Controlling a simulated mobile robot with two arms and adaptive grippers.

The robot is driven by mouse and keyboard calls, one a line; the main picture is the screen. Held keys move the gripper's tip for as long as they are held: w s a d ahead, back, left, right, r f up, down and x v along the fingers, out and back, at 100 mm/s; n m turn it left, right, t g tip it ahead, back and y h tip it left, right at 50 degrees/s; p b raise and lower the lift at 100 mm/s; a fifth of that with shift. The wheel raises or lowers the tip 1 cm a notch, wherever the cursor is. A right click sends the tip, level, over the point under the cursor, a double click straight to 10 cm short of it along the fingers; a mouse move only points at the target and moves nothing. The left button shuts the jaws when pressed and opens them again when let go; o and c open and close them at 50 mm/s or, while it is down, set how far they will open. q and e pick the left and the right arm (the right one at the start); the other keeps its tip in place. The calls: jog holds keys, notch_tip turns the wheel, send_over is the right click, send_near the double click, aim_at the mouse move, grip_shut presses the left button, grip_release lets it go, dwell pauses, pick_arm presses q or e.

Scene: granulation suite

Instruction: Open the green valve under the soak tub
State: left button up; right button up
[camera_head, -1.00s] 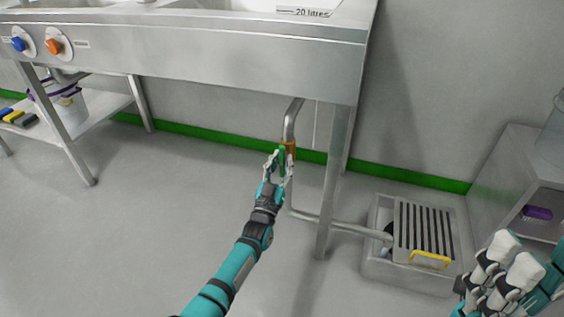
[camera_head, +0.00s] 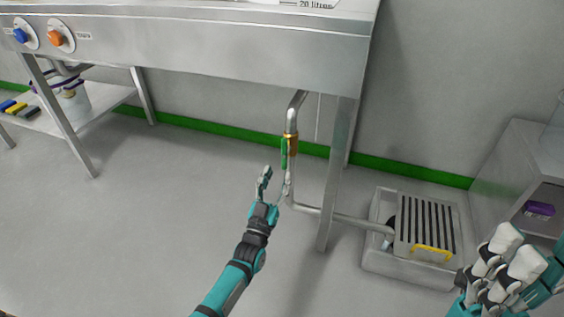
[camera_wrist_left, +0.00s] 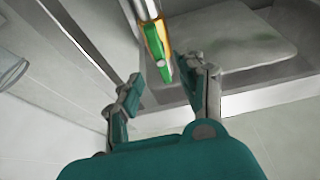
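The green valve handle (camera_head: 284,153) is on a brass valve body (camera_head: 291,141) in the drain pipe under the steel soak tub (camera_head: 200,45). The handle points down, roughly along the pipe. My left gripper (camera_head: 275,178) is open and empty, just below and in front of the handle. In the left wrist view, the green handle (camera_wrist_left: 157,48) appears beyond the gap between the spread fingers (camera_wrist_left: 168,85), with no visible grip on it. My right gripper (camera_head: 505,262) is at the lower right, away from the valve; its finger gap is not clear.
The pipe (camera_head: 350,219) bends right to a floor drain box (camera_head: 377,263) with a slatted grate (camera_head: 425,222) and yellow handle (camera_head: 432,253). A tub leg (camera_head: 335,185) stands right of the valve. A grey cabinet (camera_head: 520,160) is at right. Floor to the left is clear.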

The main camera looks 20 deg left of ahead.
pick_arm(q)
jog(key=shift+v, duration=2.3)
